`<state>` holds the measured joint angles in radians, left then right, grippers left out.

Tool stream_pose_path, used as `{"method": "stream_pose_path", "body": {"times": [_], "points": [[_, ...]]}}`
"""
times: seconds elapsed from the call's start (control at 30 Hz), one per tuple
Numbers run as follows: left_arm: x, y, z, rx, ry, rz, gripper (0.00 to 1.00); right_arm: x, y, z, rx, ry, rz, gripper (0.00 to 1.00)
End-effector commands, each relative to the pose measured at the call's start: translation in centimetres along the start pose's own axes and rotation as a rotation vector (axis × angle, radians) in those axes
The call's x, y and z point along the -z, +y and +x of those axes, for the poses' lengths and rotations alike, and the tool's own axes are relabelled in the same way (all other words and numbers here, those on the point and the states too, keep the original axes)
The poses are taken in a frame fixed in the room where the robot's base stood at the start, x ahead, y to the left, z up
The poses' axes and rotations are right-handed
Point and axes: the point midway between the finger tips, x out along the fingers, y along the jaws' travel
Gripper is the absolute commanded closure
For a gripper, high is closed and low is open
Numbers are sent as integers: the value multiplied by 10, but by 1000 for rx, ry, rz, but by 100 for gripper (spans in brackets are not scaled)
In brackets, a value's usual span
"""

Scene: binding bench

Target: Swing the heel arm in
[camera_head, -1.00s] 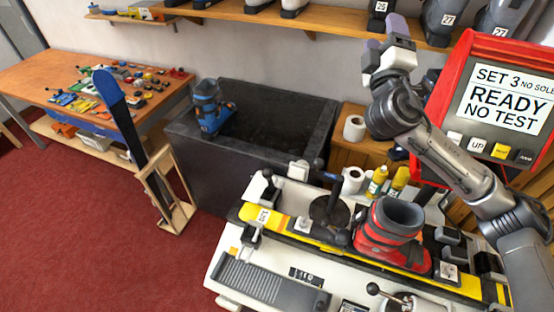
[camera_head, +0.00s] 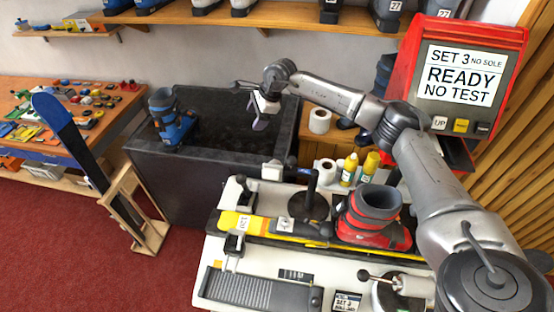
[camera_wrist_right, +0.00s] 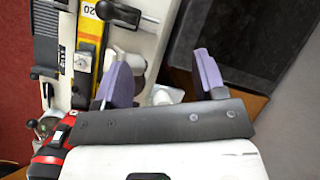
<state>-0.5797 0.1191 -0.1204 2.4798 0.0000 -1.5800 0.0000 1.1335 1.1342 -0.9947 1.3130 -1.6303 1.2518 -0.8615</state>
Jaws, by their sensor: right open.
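The red and grey ski boot (camera_head: 368,222) stands on the yellow ski (camera_head: 262,225) clamped along the white test bench (camera_head: 215,292). A black upright lever (camera_head: 311,190) rises from a round dark base (camera_head: 309,206) behind the ski, left of the boot. I cannot tell for certain which part is the heel arm. My right gripper (camera_head: 262,118) hangs above the right part of the dark bin, behind the bench, apart from the lever. In the right wrist view its purple fingers (camera_wrist_right: 162,78) are spread with nothing held between them. My left gripper is not in view.
The dark bin (camera_head: 150,185) holds a blue boot (camera_head: 170,118) at its left. A red display (camera_head: 470,70) reads "READY NO TEST". Glue bottles (camera_head: 349,170) and paper rolls (camera_head: 325,170) stand behind the bench. A ski on a wooden stand (camera_head: 145,215) is at left.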

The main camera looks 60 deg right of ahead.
Motion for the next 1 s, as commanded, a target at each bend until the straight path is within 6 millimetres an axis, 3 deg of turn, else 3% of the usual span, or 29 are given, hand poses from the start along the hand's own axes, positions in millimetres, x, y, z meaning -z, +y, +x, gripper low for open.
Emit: {"method": "stream_pose_path", "body": {"times": [0.1, 0.2, 0.4, 0.53, 0.77, 1.0], "points": [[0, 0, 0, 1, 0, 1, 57, 34, 20, -5, -145, 199, -119, 36], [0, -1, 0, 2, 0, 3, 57, 54, 36, -14, -267, 315, -202, 36], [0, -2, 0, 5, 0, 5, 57, 74, 59, -30, -470, 411, -332, 36], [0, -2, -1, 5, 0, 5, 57, 76, 61, -31, -502, 403, -398, 36], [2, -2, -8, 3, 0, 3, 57, 87, 71, -12, -508, 398, -416, 36], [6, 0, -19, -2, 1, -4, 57, 107, 88, 24, -508, 398, -414, 36]]}}
